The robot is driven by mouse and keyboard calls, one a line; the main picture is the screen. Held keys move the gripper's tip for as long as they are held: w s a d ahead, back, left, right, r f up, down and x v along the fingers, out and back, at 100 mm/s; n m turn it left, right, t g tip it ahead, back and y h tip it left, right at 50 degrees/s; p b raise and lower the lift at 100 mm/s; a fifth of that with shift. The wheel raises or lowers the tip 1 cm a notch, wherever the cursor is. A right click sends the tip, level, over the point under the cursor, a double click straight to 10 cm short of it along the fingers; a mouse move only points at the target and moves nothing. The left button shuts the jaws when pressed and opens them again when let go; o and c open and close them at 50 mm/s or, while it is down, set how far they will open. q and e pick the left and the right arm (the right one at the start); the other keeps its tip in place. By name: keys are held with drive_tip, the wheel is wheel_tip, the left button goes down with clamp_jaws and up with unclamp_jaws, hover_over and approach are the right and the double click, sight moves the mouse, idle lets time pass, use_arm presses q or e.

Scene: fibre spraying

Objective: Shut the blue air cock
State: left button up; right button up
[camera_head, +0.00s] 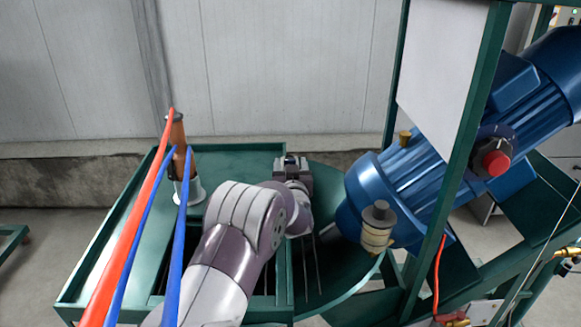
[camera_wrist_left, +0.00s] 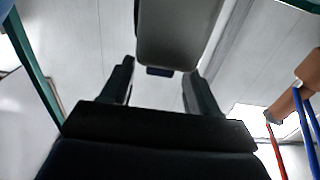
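My left arm comes in from the bottom, and my left gripper (camera_head: 291,160) is over the back of the green table, beside the round green plate. In the left wrist view its two dark fingers (camera_wrist_left: 160,90) stand apart. A grey block hangs above and between them in that picture; I cannot tell what it is, and nothing is clearly gripped. I cannot make out the blue air cock in either view. Small brass fittings (camera_head: 566,252) show at the right edge, far from the gripper. My right gripper is in neither view.
A green frame table (camera_head: 235,160) holds a brown cylinder on a white cone (camera_head: 190,190). Red and blue hoses (camera_head: 140,230) cross the left foreground.

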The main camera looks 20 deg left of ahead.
use_arm(q)
drive_tip(key=shift+s+d+f, duration=0.1)
drive_tip(key=shift+s+d, duration=0.05)
drive_tip(key=shift+s, duration=0.2)
drive_tip(key=b+v, duration=0.2)
drive_tip(key=v, duration=1)
drive_tip(key=shift+b, duration=0.35)
